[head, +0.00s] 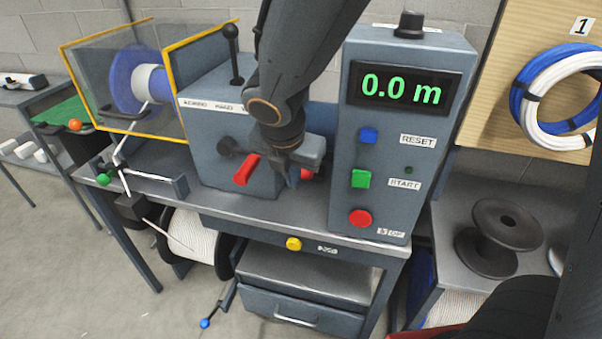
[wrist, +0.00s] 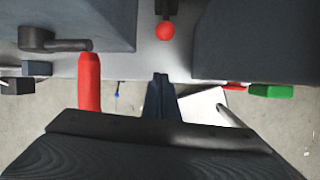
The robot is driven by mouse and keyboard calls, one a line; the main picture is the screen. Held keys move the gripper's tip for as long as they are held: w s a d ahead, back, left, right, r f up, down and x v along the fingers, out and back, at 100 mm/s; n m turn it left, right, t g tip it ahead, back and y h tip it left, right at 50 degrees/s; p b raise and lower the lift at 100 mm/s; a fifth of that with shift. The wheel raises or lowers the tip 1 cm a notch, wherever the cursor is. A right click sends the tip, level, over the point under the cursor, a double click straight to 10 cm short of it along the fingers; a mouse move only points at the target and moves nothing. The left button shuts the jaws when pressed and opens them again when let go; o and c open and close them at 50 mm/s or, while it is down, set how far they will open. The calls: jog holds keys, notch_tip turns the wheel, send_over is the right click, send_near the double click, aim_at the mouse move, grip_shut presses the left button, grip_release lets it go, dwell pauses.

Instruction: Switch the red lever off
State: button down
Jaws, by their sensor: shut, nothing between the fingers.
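I cannot tell for sure which is the lever's on or off side. My gripper (wrist: 160,78) is shut and empty, its tips apart from the ball, with the red grip to its left.
A control box (head: 408,130) stands close right of my gripper, with a display reading 0.0 m and blue, green and red buttons. A black-knobbed lever (head: 231,45) stands on the machine. A yellow button (head: 293,244) is on the table's front edge.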

dwell(0.3)
jog(key=b+x, duration=0.3)
jog(key=x, duration=0.7)
jog(key=shift+w+d+f, duration=0.1)
jog(key=shift+w+f, duration=0.05)
jog(key=shift+f, duration=0.05)
jog(key=shift+w+d+r+p, duration=0.2)
jog(key=shift+w+r+p, duration=0.1)
jog(key=shift+r+p, duration=0.25)
jog(key=shift+w+d+r+p, duration=0.2)
jog(key=shift+w+r+p, duration=0.1)
jog(key=shift+r, duration=0.35)
jog(key=shift+w+d+r+p, duration=0.35)
jog(key=shift+w+p, duration=0.1)
jog(key=shift+w, duration=0.1)
jog(key=shift+a, duration=0.1)
jog(key=shift+r, duration=0.1)
